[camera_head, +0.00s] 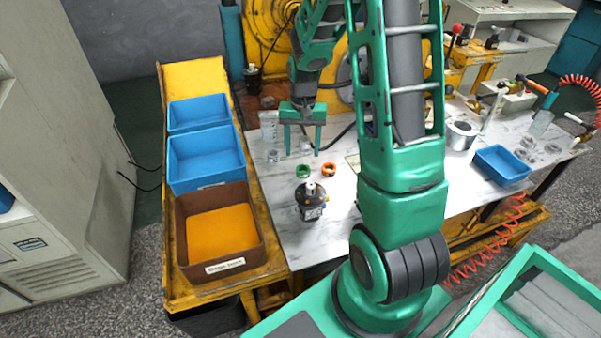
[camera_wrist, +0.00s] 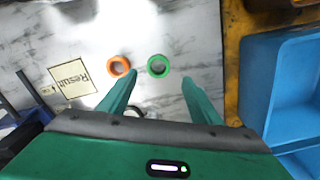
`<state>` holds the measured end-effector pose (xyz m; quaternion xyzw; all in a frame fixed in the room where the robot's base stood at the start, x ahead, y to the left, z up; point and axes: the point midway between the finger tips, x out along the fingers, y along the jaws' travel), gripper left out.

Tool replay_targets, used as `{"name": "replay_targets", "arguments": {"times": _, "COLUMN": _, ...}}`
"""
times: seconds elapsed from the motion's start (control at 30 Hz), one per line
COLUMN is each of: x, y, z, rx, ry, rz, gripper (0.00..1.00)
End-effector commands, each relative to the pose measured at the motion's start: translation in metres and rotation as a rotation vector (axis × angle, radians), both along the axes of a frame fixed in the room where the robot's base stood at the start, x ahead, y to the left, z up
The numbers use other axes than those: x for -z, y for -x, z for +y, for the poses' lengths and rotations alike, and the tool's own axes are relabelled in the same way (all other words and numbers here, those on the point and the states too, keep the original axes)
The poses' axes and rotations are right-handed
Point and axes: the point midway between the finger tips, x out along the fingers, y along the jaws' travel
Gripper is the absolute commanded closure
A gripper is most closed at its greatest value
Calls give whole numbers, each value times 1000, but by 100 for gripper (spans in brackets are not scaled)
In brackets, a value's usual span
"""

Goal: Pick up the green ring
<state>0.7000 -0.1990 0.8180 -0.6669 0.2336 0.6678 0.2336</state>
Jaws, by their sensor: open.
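The green ring (camera_head: 303,171) lies flat on the marble-patterned table, just left of an orange ring (camera_head: 328,169). In the wrist view the green ring (camera_wrist: 158,66) is beyond the fingertips, roughly between their lines, with the orange ring (camera_wrist: 119,67) to its left. The two rings are apart. My gripper (camera_head: 303,150) is open and empty, pointing down above the table near the green ring. In the wrist view my gripper (camera_wrist: 160,78) shows its two green fingers spread wide. Neither finger visibly touches a ring.
A dark motor part (camera_head: 310,203) stands in front of the rings. A brown bin (camera_head: 252,262) and blue bins (camera_head: 240,160) line the left side. A "Result" card (camera_wrist: 72,79) lies near the orange ring. Clear cylinders stand behind. Bare table surrounds the rings.

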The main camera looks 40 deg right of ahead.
Motion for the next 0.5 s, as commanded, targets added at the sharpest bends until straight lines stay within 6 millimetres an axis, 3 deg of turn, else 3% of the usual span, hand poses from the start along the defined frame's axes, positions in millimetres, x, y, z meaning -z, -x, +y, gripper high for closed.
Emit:
{"name": "replay_targets", "arguments": {"times": 0.1, "x": 17, "y": 1, "z": 0, "rx": 0, "ry": 0, "rz": 4, "gripper": 42}}
{"name": "replay_targets", "arguments": {"times": 0.37, "x": 34, "y": 0, "z": -1, "rx": -1, "ry": 0, "rz": 2, "gripper": 42}}
{"name": "replay_targets", "arguments": {"times": 0.5, "x": 54, "y": 0, "z": -3, "rx": -1, "ry": 0, "rz": 4, "gripper": 42}}
